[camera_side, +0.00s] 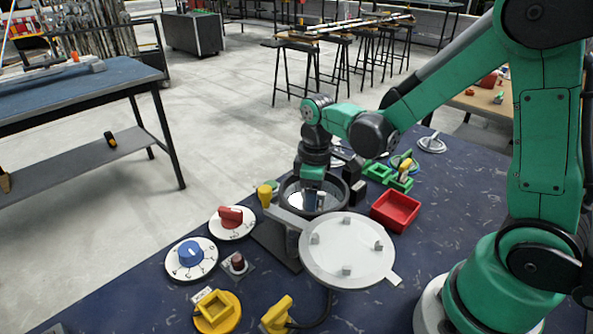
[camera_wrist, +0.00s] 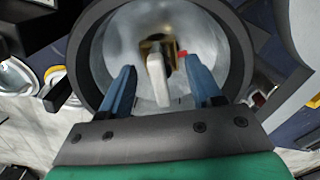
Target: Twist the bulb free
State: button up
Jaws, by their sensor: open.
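The lamp housing is a dark round ring with a shiny reflector bowl (camera_side: 322,201), under my gripper in the side view. In the wrist view the reflector (camera_wrist: 215,45) fills the middle. A pale, narrow bulb (camera_wrist: 157,82) stands near its centre, in front of a brass-coloured socket (camera_wrist: 153,48) with a small red spot beside it. My gripper (camera_wrist: 160,68) has its two blue fingers apart, one on each side of the bulb, with gaps showing. The bulb and fingertips are hard to make out in the side view, where my gripper (camera_side: 314,177) points down into the housing.
A pale round plate with small blocks (camera_side: 345,235) sits close in front of the housing. A red tray (camera_side: 396,211) is to its right, green blocks (camera_side: 380,172) behind. Left are a red-knob dial (camera_side: 232,223), a blue-knob dial (camera_side: 191,258) and yellow parts (camera_side: 217,311).

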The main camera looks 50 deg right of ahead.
grip_shut()
jog(key=n, duration=0.3)
jog(key=shift+n, duration=0.4)
jog(key=n, duration=0.8)
jog(key=shift+n, duration=0.3)
jog(key=n, duration=0.3)
jog(key=shift+n, duration=0.4)
jog(key=shift+c, duration=0.4)
grip_release()
jog(key=shift+r, duration=3.8)
